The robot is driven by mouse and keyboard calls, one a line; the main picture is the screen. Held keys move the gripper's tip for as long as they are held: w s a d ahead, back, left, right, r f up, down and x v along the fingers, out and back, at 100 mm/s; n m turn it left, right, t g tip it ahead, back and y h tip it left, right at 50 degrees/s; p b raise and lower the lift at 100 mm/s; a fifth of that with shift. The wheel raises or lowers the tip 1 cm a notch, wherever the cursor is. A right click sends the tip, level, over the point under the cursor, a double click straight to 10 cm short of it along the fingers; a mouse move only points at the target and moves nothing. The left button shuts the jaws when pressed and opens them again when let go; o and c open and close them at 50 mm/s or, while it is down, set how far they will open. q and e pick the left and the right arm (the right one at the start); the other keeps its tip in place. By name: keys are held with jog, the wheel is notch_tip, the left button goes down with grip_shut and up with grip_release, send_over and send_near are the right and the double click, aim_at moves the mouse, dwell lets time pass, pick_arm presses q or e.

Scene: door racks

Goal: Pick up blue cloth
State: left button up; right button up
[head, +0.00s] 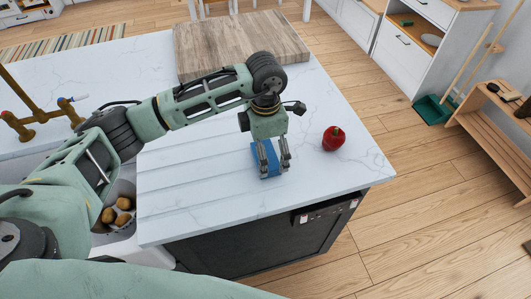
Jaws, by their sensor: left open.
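The blue cloth (266,155) lies on the white marble countertop, left of a red apple-like item. My left gripper (274,170) points down over the cloth. Its two fingers are apart, one at each side of the cloth, and they hide part of it. I cannot tell whether the fingertips touch the cloth or the counter. My right gripper is not in the head view.
The red fruit or pepper (333,138) sits close to the right of the gripper. A wooden board (225,40) lies at the back of the counter (190,200). A sink with several potatoes (117,212) and a brass tap (28,125) are at the left.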

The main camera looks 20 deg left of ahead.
aim_at(270, 155)
pick_arm(q)
jog(key=shift+f, duration=0.35)
jog(key=shift+c, duration=0.5)
jog(key=c, duration=1)
jog(key=shift+r+b, duration=0.3)
jog(key=shift+r, duration=0.15)
jog(key=r+b, duration=0.1)
jog(key=d+r+b, duration=0.1)
jog(key=r, duration=0.1)
jog(key=shift+w+d+r, duration=0.1)
jog(key=shift+w+r, duration=0.1)
jog(key=shift+r, duration=0.1)
jog(key=shift+w+d+r+b, duration=0.55)
jog(key=shift+d+r, duration=0.55)
jog(key=shift+d, duration=0.6)
jog(key=shift+w+d+r+b, duration=0.3)
jog(key=shift+d+r+b, duration=0.3)
jog(key=shift+d+r, duration=0.8)
jog(key=shift+w+d+r+b, duration=0.55)
jog(key=shift+d+r, duration=0.25)
jog(key=shift+d, duration=1.2)
jog(key=shift+s, duration=0.1)
